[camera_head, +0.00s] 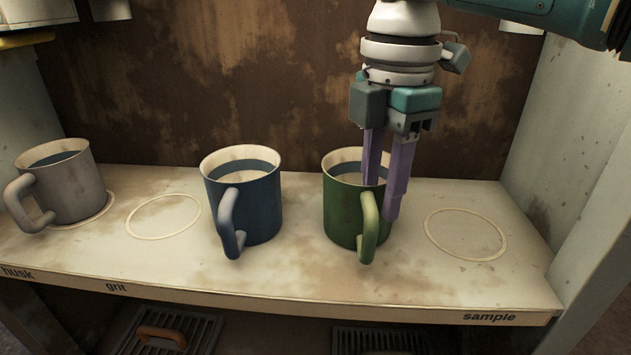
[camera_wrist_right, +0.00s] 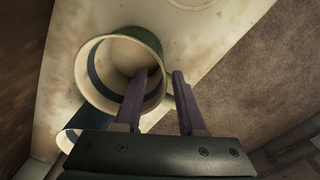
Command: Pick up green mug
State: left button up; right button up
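The green mug (camera_head: 343,212) stands upright on the shelf, right of the blue mug, with its handle (camera_head: 369,228) toward the front. My right gripper (camera_head: 388,203) points down at the mug's right side, its purple fingers apart. One finger reaches into the mug's mouth and the other is outside, with the wall between them. In the right wrist view the green mug (camera_wrist_right: 149,41) shows its pale inside, and the fingers of my right gripper (camera_wrist_right: 166,78) straddle its rim. Contact with the wall is not clear. My left gripper is not in view.
A blue mug (camera_head: 254,207) stands left of the green one, and a grey mug (camera_head: 68,187) stands at the far left. Empty ring marks lie on the shelf (camera_head: 300,275) at right (camera_head: 466,234) and left (camera_head: 164,217). A back wall and right side wall enclose the shelf.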

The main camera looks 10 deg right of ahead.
notch_tip(320, 180, down, 3)
jog(key=shift+r+b, duration=0.2)
jog(key=shift+b, duration=0.2)
jog(key=shift+r, duration=0.1)
grip_shut()
dwell(0.9)
